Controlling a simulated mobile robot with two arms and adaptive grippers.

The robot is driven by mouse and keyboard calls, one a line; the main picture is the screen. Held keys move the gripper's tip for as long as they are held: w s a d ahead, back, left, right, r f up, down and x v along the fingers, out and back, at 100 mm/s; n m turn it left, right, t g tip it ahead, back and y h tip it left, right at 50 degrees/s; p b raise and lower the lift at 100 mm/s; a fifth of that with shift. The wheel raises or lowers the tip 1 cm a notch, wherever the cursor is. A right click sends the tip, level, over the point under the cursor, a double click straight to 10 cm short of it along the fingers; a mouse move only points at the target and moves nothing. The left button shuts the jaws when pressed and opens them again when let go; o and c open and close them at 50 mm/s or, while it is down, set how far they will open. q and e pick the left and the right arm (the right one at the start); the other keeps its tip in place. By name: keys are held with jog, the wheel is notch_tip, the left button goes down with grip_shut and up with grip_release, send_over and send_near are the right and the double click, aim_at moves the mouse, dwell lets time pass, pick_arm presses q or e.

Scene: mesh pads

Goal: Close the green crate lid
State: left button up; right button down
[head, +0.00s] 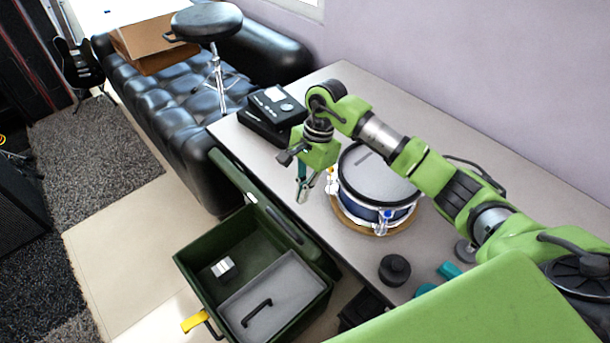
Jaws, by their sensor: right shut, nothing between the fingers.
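The green crate (195,272) stands open on the floor in front of the table. Its green lid (235,176) is raised at the crate's table side, seen nearly edge-on beside the table edge. Inside the crate are a grey tray (283,283) with a black handle and a small white-and-grey box (223,268). A yellow latch (194,321) hangs at the front of the crate. My right gripper (303,193) is shut and empty, pointing down above the table, to the right of the lid and apart from it. My left gripper is not in view.
The table (330,88) holds a blue snare drum (378,180) close to my right gripper, a black device (272,108) and a dark round object (394,269). A black sofa (180,110) with a stool (206,22) is behind. Bare floor (120,240) lies left of the crate.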

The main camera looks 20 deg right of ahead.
aim_at(291, 227)
jog(key=a+f, duration=0.1)
jog(key=s+a+f+p, duration=0.1)
jog(key=f, duration=0.1)
jog(key=shift+a+f, duration=0.2)
jog(key=shift+a, duration=0.1)
jog(key=shift+s+a+f+p, duration=0.2)
jog(key=shift+a+f+p, duration=0.15)
jog(key=shift+a+f, duration=0.25)
jog(key=shift+a, duration=0.1)
